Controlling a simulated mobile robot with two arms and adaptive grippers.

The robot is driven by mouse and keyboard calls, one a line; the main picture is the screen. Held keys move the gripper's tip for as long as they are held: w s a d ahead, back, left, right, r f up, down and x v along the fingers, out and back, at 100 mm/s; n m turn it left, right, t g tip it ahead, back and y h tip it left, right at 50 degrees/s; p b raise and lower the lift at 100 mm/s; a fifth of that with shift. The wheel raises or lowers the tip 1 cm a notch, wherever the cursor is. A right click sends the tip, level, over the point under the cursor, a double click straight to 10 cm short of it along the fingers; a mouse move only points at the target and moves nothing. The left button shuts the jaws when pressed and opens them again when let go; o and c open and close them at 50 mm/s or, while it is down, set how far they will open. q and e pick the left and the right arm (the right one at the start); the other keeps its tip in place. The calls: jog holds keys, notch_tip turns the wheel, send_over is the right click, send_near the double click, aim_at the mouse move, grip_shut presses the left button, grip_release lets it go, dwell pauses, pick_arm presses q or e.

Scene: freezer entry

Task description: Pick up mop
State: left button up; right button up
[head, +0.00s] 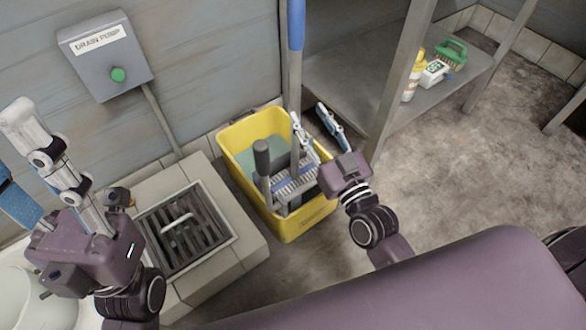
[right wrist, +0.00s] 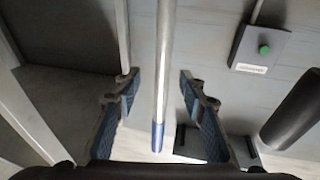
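The mop stands upright in the yellow bucket (head: 228,150). Its grey pole (head: 296,80) has a blue upper grip (head: 296,22), cut off by the top of the head view. My right gripper (head: 308,112) is open at the pole, above the bucket. In the right wrist view the mop pole (right wrist: 163,70) runs between its two spread fingers (right wrist: 158,88), with a gap on both sides. The mop's lower end is largely hidden in the bucket.
A grey wringer (head: 290,185) with a dark handle sits in the bucket. A floor drain grate (head: 187,228) lies left of it. The drain pump box (head: 105,55) is on the wall.

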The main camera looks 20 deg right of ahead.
aim_at(298, 98)
jog(key=shift+r+b+x, duration=0.15)
jog(key=shift+b+x, duration=0.45)
jog(key=shift+x, duration=1.2)
jog(key=shift+r+b+x, duration=0.15)
jog(key=shift+b+x, duration=0.4)
jog(key=shift+x, duration=1.25)
jog(key=shift+a, duration=0.15)
grip_shut()
jog(key=shift+r, duration=0.15)
